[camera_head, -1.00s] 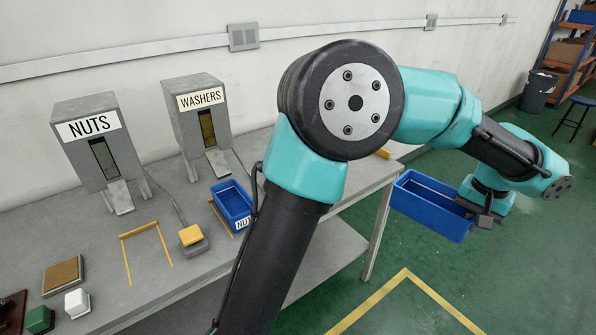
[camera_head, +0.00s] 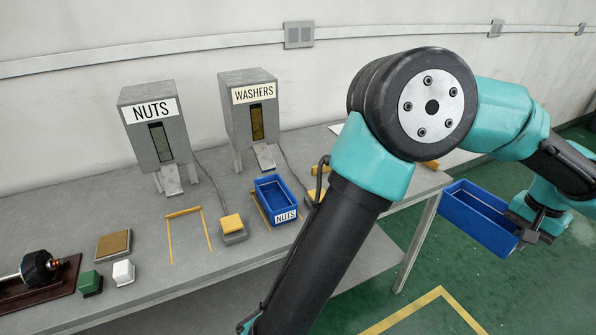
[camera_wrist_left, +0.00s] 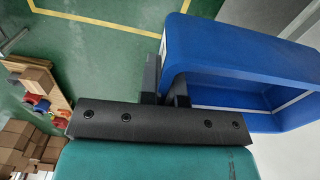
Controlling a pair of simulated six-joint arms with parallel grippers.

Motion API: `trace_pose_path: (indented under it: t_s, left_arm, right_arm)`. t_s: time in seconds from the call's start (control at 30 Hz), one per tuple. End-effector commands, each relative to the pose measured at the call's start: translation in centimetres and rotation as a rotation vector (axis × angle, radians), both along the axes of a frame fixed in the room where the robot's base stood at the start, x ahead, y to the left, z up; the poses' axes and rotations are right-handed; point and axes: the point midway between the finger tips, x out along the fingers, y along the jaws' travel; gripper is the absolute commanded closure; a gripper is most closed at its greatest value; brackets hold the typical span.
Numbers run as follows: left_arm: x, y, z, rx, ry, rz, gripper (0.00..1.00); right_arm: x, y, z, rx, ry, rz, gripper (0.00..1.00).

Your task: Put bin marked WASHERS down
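A blue open-topped bin (camera_head: 478,220) hangs off the right end of the bench, above the green floor. My left gripper (camera_head: 524,228) is shut on one wall of it. The left wrist view shows the same blue bin (camera_wrist_left: 245,62) with its wall between the dark fingers (camera_wrist_left: 166,80). No lettering on this bin can be read; a thin white edge shows on its side in the wrist view. A second blue bin, marked NUTS (camera_head: 276,198), stands on the bench in front of the WASHERS dispenser (camera_head: 250,108). My right gripper is not in view.
The NUTS dispenser (camera_head: 155,135) stands left of the WASHERS one. A yellow outline (camera_head: 184,212) on the bench (camera_head: 130,212) is empty. Yellow-topped blocks, green and white blocks and a dark part on a board also lie there. My left arm hides part of the bench.

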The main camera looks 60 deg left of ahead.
Motion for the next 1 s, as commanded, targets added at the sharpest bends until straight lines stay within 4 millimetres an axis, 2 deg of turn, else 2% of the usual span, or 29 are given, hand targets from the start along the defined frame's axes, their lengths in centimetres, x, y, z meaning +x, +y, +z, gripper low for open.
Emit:
trace_pose_path:
  t_s: [0.03, 0.2, 0.47, 0.67, 0.8, 0.9, 1.0]
  left_arm:
    - [0.6, 2.1, -0.4, -0.004, 0.001, 0.006, 1.00]
    - [2.0, 9.4, -1.7, -0.013, 0.001, -0.004, 1.00]
    - [2.2, 21.0, -3.8, -0.017, -0.003, -0.024, 1.00]
    - [0.8, 29.8, -5.4, -0.010, -0.006, -0.038, 1.00]
    - [-1.0, 35.9, -6.4, -0.002, -0.007, -0.049, 1.00]
    - [-2.3, 39.4, -7.0, 0.005, -0.005, -0.057, 1.00]
    - [-3.4, 41.7, -7.4, 0.011, -0.005, -0.066, 1.00]
  right_arm:
    - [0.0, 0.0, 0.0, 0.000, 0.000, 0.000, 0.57]
    - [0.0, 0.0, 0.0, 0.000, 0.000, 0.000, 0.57]
    - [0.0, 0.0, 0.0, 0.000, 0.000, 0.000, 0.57]
    - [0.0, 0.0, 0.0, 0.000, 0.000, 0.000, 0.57]
    - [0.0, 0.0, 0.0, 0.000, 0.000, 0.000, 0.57]
    - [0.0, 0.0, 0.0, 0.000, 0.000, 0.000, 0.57]
    - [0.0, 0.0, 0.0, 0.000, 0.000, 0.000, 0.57]
